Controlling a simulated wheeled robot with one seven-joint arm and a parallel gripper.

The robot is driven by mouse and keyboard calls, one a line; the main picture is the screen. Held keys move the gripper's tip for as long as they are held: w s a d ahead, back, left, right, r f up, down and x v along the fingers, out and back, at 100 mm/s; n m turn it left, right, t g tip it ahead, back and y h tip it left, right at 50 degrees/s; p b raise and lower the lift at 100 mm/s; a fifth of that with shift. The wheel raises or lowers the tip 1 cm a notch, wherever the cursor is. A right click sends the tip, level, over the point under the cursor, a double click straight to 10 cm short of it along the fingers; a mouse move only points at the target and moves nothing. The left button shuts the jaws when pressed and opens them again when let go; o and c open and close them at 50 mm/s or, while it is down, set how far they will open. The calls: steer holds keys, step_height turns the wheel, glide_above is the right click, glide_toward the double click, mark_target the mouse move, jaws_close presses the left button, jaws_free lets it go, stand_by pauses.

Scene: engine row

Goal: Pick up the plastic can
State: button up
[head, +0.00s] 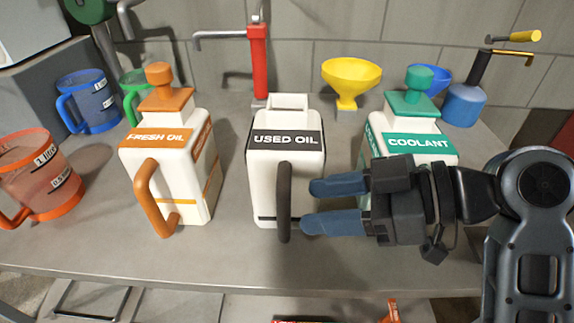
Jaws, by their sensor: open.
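Three white plastic cans stand upright in a row on the grey bench. The fresh oil can (187,178) has an orange cap and handle. The used oil can (262,185) is in the middle, with a black label and a dark upright handle (285,202). The coolant can (412,124), with a teal cap, is at the right and partly hidden behind my gripper. My gripper (312,205) is open, with its two blue fingers pointing left beside the used oil can's handle. The fingertips look very close to the handle; I cannot tell whether they touch it.
An orange measuring jug (45,175), a blue jug (92,102) and a green jug (134,92) stand at the left. A red pump (259,60), yellow funnel (351,78) and blue oiler (464,103) stand behind. The bench's front edge (230,285) is clear.

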mark_target(284, 201)
steer(key=x, duration=0.4)
steer(key=p+x, duration=0.1)
steer(key=x, duration=0.1)
steer(key=shift+w+r, duration=0.2)
steer(key=shift+r, duration=0.2)
jaws_close()
steer(key=shift+r, duration=0.1)
